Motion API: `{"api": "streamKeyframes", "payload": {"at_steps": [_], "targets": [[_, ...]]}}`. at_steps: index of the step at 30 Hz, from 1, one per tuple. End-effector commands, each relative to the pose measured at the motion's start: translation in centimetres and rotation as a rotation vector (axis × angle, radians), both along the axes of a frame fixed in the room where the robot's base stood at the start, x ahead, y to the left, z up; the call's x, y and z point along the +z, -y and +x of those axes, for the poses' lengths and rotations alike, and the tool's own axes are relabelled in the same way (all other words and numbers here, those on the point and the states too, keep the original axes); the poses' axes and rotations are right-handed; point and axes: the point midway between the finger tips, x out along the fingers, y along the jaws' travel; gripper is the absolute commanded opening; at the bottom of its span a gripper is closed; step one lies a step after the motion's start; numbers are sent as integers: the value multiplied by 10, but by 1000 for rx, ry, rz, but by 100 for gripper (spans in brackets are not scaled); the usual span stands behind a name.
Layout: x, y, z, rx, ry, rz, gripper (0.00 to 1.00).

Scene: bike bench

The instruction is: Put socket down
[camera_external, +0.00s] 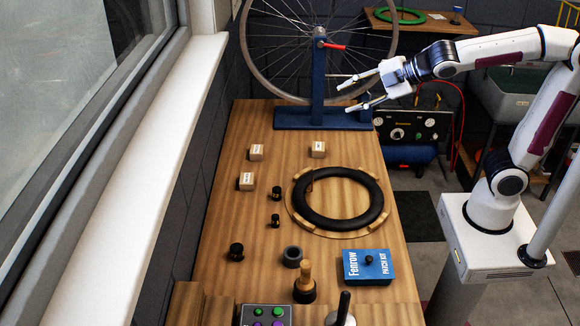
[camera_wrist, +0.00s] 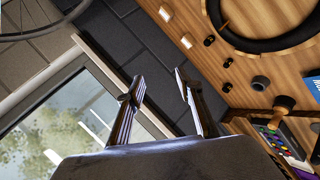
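A grey ring-like piece (camera_external: 292,256) sits to the right of the wide one. I cannot tell which is the task's socket. My gripper (camera_external: 345,97) is raised near the wheel stand, fingers apart. In the wrist view my gripper (camera_wrist: 157,82) has nothing between its fingers.
A black tyre (camera_external: 312,217) lies on a round wooden board. A blue patch kit box (camera_external: 366,267) and a button panel (camera_external: 264,315) are nearer. The blue wheel stand (camera_external: 318,90) rises close to my gripper.

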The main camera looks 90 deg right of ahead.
Motion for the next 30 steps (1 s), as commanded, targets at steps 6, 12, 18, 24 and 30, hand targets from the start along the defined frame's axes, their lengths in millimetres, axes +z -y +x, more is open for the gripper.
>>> {"api": "streamKeyframes", "payload": {"at_steps": [6,12,18,24,30], "targets": [[-26,-32,-66,-169,-39,269,36],[-56,-65,-127,-321,-103,509,36],[-85,-100,-185,-459,-186,715,36],[-101,-121,-220,-540,-248,829,36],[-105,-125,-227,-561,-264,852,36]]}}
